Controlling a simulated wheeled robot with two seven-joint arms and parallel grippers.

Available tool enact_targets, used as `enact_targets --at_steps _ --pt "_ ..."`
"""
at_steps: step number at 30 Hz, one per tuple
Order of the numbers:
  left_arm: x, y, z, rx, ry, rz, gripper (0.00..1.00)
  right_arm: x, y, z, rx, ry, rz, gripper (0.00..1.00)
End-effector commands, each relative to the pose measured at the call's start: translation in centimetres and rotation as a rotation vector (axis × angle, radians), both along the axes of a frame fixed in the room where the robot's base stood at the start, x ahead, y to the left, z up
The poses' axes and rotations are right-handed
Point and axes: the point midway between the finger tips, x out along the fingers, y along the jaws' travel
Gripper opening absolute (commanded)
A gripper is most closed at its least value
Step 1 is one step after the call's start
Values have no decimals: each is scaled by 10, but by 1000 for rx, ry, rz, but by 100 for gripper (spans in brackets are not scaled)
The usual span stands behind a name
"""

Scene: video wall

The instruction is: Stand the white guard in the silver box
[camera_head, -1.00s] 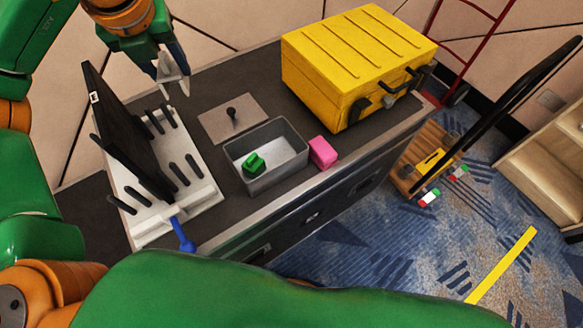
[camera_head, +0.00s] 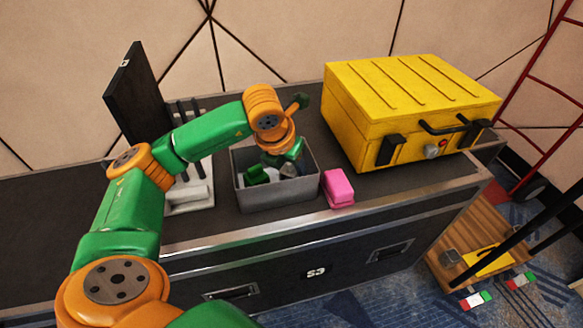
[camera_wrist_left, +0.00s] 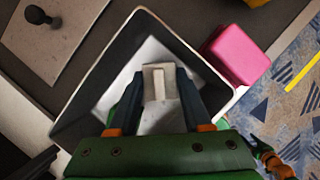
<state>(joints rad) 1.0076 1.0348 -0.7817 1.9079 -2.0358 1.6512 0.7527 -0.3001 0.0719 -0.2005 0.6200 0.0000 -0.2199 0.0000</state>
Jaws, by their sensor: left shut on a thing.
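The silver box (camera_head: 280,193) is an open grey metal tray on the dark case top, seen in the head view and from above in the left wrist view (camera_wrist_left: 82,75). My left gripper (camera_head: 285,168) reaches down into the box from above. In the left wrist view its two dark fingers (camera_wrist_left: 160,98) are shut on the white guard (camera_wrist_left: 160,73), a small pale piece with a slot, over the box's light floor. I cannot tell whether the guard touches the floor.
A pink block (camera_head: 339,188) stands right beside the box. A yellow case (camera_head: 400,110) fills the right of the top. A white rack (camera_head: 190,196) with a black panel (camera_head: 135,95) stands left. A plate with a black knob (camera_wrist_left: 40,15) lies near the box.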

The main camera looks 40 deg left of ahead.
Motion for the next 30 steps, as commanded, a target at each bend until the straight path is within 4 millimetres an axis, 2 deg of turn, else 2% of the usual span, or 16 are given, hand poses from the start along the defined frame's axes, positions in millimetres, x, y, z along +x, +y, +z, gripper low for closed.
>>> enact_targets --at_steps 9,10,11,19,22,30 --pt "0 0 -5 0 0 1 0 0 -4 -5 -6 0 2 50" --pt "0 0 -3 0 0 1 57 0 -4 -3 -7 -1 2 50" --pt "0 0 -3 0 0 1 62 0 -5 -3 -7 -1 2 50" --pt "0 0 -1 0 0 1 62 0 -6 -2 -9 0 2 50" --pt "-2 -1 9 -2 -2 0 62 0 -6 3 -9 0 2 50" --pt "-30 -3 79 -2 -5 0 62 0 -6 13 -9 0 2 50"
